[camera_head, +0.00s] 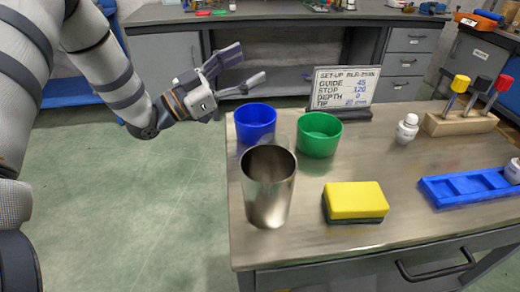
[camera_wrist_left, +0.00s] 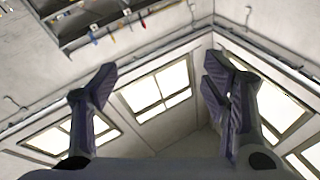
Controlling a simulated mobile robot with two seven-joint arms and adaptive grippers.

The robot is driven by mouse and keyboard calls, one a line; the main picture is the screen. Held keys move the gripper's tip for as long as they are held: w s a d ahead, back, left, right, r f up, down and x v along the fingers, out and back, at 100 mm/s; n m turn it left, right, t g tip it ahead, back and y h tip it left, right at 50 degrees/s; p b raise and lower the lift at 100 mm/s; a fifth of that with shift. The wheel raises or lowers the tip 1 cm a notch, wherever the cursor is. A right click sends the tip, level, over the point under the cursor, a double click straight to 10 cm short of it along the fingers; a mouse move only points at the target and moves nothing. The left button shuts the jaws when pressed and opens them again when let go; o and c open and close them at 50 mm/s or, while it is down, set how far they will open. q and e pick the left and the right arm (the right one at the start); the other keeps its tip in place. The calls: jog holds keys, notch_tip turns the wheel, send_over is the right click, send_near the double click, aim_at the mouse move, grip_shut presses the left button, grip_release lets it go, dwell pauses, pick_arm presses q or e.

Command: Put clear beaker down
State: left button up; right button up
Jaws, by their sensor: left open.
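My left gripper (camera_head: 249,65) is open and empty, raised beyond the table's far left corner, behind the blue cup. In the left wrist view its two fingers stand wide apart with nothing between them (camera_wrist_left: 160,88). I cannot make out a clear beaker for certain; a faint see-through patch may lie between the cups. A steel tumbler (camera_head: 268,190) stands upright at the table's left front. A blue cup (camera_head: 255,124) and a green cup (camera_head: 319,136) stand behind it. My right gripper is not in view.
A yellow sponge (camera_head: 355,201) lies right of the tumbler on the table (camera_head: 400,235). A set-up sign (camera_head: 345,88), a white bottle (camera_head: 407,129), a wooden block with handled tools (camera_head: 460,123) and a blue tray (camera_head: 470,186) also stand there. Bare table lies around the sponge.

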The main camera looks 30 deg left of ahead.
pick_arm(q)
jog(key=w+r+n+t+y, duration=0.1)
jog(key=w+r+n+y, duration=0.4)
jog(key=r+n+y, duration=0.6)
jog(key=w+r+n+t+y, duration=0.1)
jog(key=w+r+n+y, duration=0.3)
jog(key=n+y, duration=0.75)
jog(key=n+g, duration=0.3)
jog(key=g, duration=1.6)
send_near(274, 144)
jog(key=shift+h, duration=0.25)
jog(key=a+f, duration=0.1)
jog(key=a, duration=0.1)
jog(key=s+a+f, duration=0.1)
jog(key=a, duration=0.1)
jog(key=a+f, duration=0.1)
jog(key=a, duration=0.2)
jog(key=shift+s, duration=0.15)
jog(key=shift+a+f, duration=0.2)
jog(key=c, duration=1.3)
jog(key=shift+o, duration=0.2)
jog(key=shift+r, duration=0.1)
